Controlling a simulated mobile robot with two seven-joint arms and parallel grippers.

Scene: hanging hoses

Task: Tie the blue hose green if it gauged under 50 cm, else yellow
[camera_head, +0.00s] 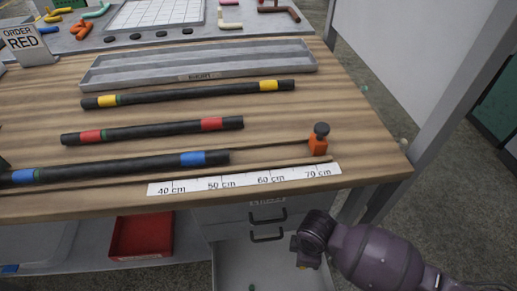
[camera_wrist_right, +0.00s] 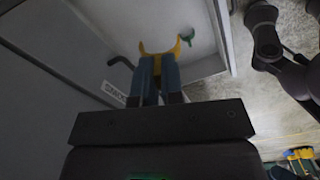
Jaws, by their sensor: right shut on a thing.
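The blue hose (camera_head: 115,168), black with blue bands, lies along the front of the wooden bench. Its right end sits just behind the 50 cm label of the white scale (camera_head: 245,180); the exact reading is unclear from this angle. An orange block (camera_head: 318,146) with a dark knob stands near 70 cm. My right gripper (camera_head: 303,250) is beyond the bench's front edge, over an open drawer (camera_head: 262,275). In the right wrist view, its blue fingers (camera_wrist_right: 155,80) are shut on a yellow forked tie (camera_wrist_right: 160,52). A green piece (camera_wrist_right: 187,34) lies in the drawer. My left gripper is not in view.
A red-banded hose (camera_head: 150,131) and a yellow-banded hose (camera_head: 190,93) lie behind the blue one. A long grey tray (camera_head: 200,62) is farther back. The order sign (camera_head: 27,43) reads RED. A red bin (camera_head: 140,237) sits below the bench.

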